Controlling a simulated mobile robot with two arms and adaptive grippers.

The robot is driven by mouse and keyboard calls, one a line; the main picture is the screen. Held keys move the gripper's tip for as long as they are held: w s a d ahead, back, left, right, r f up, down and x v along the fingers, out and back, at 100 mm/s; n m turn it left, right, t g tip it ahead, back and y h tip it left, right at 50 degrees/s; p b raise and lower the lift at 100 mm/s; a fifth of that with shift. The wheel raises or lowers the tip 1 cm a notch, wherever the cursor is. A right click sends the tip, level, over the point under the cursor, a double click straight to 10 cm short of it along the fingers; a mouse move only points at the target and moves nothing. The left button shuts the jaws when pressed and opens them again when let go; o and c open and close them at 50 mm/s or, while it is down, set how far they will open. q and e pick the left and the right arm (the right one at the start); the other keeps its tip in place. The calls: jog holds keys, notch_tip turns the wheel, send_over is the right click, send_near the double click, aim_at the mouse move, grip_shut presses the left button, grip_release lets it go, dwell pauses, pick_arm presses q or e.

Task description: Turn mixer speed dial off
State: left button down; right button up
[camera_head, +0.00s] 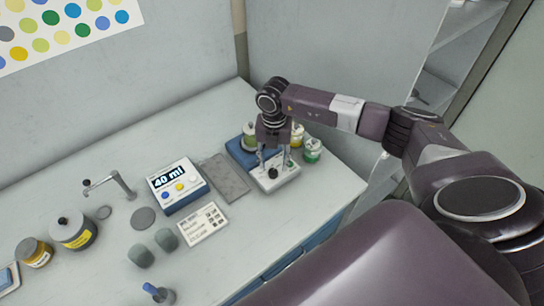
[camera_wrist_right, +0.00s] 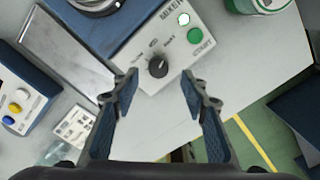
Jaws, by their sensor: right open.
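The mixer (camera_head: 286,175) stands on the right part of the bench, a blue base with a light control panel at its front. In the right wrist view the panel (camera_wrist_right: 180,32) carries a black speed dial (camera_wrist_right: 158,67) and a green button (camera_wrist_right: 194,36). The dial also shows in the head view (camera_head: 272,173). My right gripper (camera_head: 274,164) points down over the mixer panel. In the right wrist view my right gripper (camera_wrist_right: 157,84) is open, its fingers on either side of the dial and apart from it. My left gripper is not in view.
A dispenser (camera_head: 183,199) reading 40 ml, a grey plate (camera_head: 224,177) and a printed card (camera_head: 203,224) lie left of the mixer. The bench's front edge is near the mixer.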

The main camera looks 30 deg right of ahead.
aim_at(273, 171)
notch_tip(273, 171, down, 4)
jog(key=shift+w+a+r+p, duration=0.1)
jog(key=shift+r+p, duration=0.15)
jog(key=shift+p, duration=0.1)
jog(key=shift+f, duration=0.25)
grip_shut()
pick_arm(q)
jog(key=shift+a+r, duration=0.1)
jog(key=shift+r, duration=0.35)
